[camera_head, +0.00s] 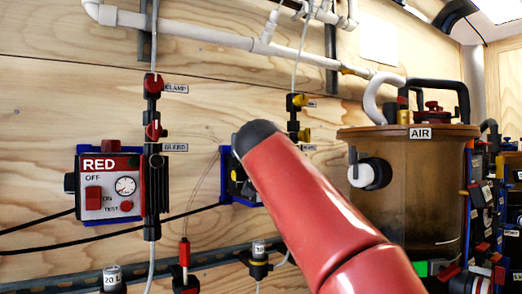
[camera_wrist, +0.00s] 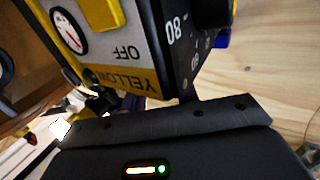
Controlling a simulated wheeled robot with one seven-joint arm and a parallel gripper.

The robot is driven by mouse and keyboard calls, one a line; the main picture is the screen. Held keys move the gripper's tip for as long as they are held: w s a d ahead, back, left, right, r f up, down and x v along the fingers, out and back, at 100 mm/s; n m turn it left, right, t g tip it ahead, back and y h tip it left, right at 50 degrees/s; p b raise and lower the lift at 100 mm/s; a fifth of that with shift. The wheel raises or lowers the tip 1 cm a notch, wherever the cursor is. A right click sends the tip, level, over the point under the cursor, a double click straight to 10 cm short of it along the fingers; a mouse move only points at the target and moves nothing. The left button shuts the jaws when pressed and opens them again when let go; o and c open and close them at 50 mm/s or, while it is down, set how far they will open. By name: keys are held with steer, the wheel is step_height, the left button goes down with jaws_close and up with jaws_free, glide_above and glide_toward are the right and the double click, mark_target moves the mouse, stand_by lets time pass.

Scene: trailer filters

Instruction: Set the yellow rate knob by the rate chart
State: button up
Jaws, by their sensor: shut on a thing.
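The yellow pump box (camera_wrist: 125,75) shows upside down in the wrist view, with "YELLOW" and "OFF" lettering, a yellow switch and a round gauge. Its dark side face carries white scale numbers such as 80 around the black rate knob (camera_wrist: 210,12), cut by the top edge. My gripper (camera_wrist: 165,135) shows as a dark body below the box; it is shut on the knob, though its fingertips are not distinct. The knob's pointer is not visible. In the head view my red arm hides most of the box and the gripper. A pale sheet (camera_head: 378,42) on the wall may be the chart; no writing is readable.
A red box (camera_head: 108,184) is mounted on the wood wall at left, with valves and tubing beside it. A brown AIR tank (camera_head: 405,205) stands right of my arm. White pipes (camera_head: 205,36) run above. A rail with small fittings crosses below.

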steer(key=shift+f, duration=0.15)
steer(key=o, duration=1)
steer(key=shift+s+d+b, duration=0.15)
steer(key=shift+s+b, duration=1.35)
steer(key=shift+s, duration=2.45)
steer(key=shift+c, duration=0.2)
